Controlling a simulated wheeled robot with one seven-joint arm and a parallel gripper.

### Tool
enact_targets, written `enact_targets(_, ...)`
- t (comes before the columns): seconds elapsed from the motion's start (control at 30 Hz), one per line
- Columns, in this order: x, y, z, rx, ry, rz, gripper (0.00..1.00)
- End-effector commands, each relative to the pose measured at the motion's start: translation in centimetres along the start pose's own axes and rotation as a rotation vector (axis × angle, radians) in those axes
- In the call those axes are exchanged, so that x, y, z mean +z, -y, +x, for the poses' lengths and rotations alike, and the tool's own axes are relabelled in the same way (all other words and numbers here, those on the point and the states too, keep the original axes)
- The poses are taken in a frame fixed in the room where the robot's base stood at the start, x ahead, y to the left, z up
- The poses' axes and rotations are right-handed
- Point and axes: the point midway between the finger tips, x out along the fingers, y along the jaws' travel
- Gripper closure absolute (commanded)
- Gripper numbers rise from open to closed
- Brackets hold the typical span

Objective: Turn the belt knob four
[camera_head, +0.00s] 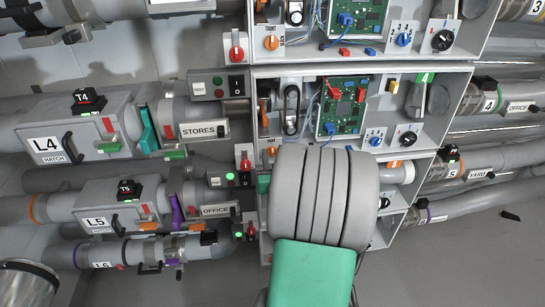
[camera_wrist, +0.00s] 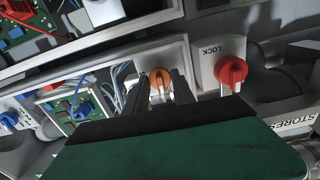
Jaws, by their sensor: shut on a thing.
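An orange knob (camera_wrist: 160,78) is between the two dark fingers of my gripper (camera_wrist: 161,88) in the wrist view. My gripper is shut on this knob; the fingers hide part of its sides. An orange knob also shows at the lower left of the bay-four cabinet in the head view (camera_head: 272,151), close above my grey arm. My gripper itself is hidden behind the arm there. The bay carries a green tag with a 4 (camera_head: 425,77).
A red knob marked LOCK (camera_wrist: 232,73) stands close beside the gripper. In the head view, the STORES pipe (camera_head: 204,130) is left of the cabinet, with a black belt loop (camera_head: 291,108) inside the bay.

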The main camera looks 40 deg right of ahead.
Motion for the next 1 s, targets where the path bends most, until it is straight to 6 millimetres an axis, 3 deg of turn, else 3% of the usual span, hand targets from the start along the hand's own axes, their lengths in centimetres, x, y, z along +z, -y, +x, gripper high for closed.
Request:
enact_targets(0.37, 0.12, -0.02, -0.05, 0.001, 0.003, 0.238, 1.00)
enact_targets(1.0, 0.08, -0.04, -0.04, 0.001, 0.004, 0.846, 1.00)
